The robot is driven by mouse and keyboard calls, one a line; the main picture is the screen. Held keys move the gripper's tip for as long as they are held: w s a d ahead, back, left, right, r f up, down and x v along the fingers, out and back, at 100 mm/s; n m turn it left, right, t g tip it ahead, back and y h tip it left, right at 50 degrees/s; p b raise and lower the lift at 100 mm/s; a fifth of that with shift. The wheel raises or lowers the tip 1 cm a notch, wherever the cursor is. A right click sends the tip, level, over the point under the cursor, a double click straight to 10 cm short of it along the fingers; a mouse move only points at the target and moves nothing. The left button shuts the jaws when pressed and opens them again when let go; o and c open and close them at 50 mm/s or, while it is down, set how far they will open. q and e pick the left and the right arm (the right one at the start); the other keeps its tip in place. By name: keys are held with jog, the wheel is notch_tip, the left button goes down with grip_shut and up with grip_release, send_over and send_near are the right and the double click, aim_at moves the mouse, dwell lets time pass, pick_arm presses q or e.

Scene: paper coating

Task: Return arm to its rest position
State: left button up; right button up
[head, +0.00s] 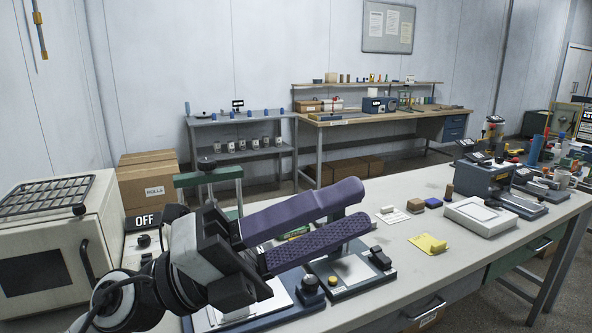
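My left gripper (352,208) reaches in from the lower left, above the near left part of the workbench (400,262). Its two purple, textured fingers point right and away from me. A gap shows between the fingers, with the bench and a small green item visible through it, and I see nothing held. The gripper and its wrist hide part of the equipment below. My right gripper is not in view.
A device with a black knob (310,284) lies beneath the fingers. A yellow pad (428,244), white tray (480,216) and blue machine (484,178) are further right.

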pick_arm(q)
jog(key=w+a+f+n+t+y, duration=0.2)
jog(key=w+a+n+t+y, duration=0.35)
jog(key=n+t, duration=0.45)
jog(key=w+a+f+n+t+y, duration=0.1)
jog(key=w+a+n+t+y, duration=0.35)
jog(key=a+n+t, duration=0.55)
jog(key=s+a+f+n+g+y, duration=0.1)
jog(key=a+f+n+g+y, duration=0.15)
jog(key=f+n+y, duration=0.35)
jog(key=a+f+n+g+y, duration=0.2)
jog(key=a+f+n, duration=0.1)
jog(key=f, duration=0.6)
jog(key=s+a+f+n+g+y, duration=0.1)
jog(key=a+f+n+g+y, duration=0.3)
jog(key=f, duration=0.3)
jog(key=s+f+n+g, duration=0.4)
jog(key=s+f+g, duration=0.7)
jog(key=s+f, duration=1.2)
jog(key=w+d+f+t+h+b, duration=0.1)
jog(key=d+f+t+b, duration=0.1)
jog(key=f+b, duration=0.3)
jog(key=w+d+f+t+h+b, duration=0.1)
jog(key=w+d+f+t+b, duration=0.1)
jog(key=f, duration=1.1)
jog(key=d+t+b, duration=0.1)
jog(key=b, duration=0.1)
jog(key=shift+w+d+b, duration=0.2)
jog(key=shift+w+b, duration=0.05)
jog(key=shift+b, duration=0.1)
